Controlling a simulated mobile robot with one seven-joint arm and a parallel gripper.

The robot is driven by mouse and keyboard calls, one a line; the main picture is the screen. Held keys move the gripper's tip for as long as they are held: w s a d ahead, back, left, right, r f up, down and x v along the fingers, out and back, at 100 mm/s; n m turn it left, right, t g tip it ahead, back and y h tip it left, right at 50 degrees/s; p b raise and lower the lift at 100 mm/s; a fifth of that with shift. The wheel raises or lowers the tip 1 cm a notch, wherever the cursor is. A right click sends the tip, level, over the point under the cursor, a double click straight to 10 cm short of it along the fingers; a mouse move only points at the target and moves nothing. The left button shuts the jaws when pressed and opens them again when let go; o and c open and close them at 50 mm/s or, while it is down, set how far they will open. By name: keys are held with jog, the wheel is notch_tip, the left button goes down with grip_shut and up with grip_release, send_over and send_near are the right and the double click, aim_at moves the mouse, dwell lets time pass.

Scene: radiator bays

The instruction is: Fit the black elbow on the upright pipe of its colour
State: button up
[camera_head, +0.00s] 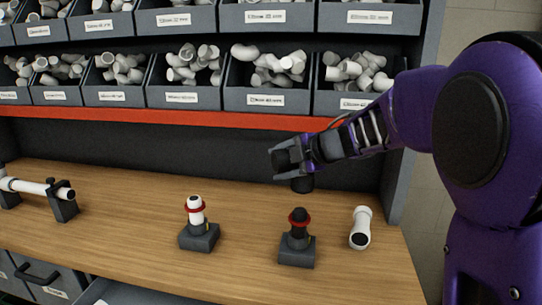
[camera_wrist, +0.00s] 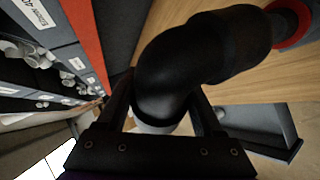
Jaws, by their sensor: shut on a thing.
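My gripper (camera_head: 290,160) is shut on the black elbow (camera_head: 302,184) and holds it above the table. In the wrist view the elbow (camera_wrist: 190,55) curves between my fingers (camera_wrist: 160,112), one end reaching toward the upper right. In the head view its lower end shows just under my gripper; the rest is mostly hidden. The black upright pipe (camera_head: 299,227) stands in a dark base with a red ring around it, below the elbow in the picture. A gap shows between them. A red ring (camera_wrist: 296,22) shows beyond the elbow's end in the wrist view.
A white upright pipe (camera_head: 196,213) with a red ring stands in a dark base to the left. A loose white fitting (camera_head: 361,230) lies right of the black pipe. A white pipe on supports (camera_head: 30,187) is far left. Labelled bins (camera_head: 265,97) line the back above a red edge.

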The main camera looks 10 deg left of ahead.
jog(key=shift+a, duration=0.15)
notch_tip(320, 180, down, 9)
jog(key=b, duration=0.9)
jog(key=shift+r, duration=0.15)
dwell(0.6)
jog(key=o, duration=1.5)
jog(key=shift+s, duration=0.1)
jog(key=shift+c, duration=0.2)
jog(key=p+v, duration=0.3)
jog(key=v, duration=1.4)
jog(key=shift+d+r+p, duration=0.15)
jog(key=shift+d+p, duration=0.1)
jog(key=shift+p, duration=0.15)
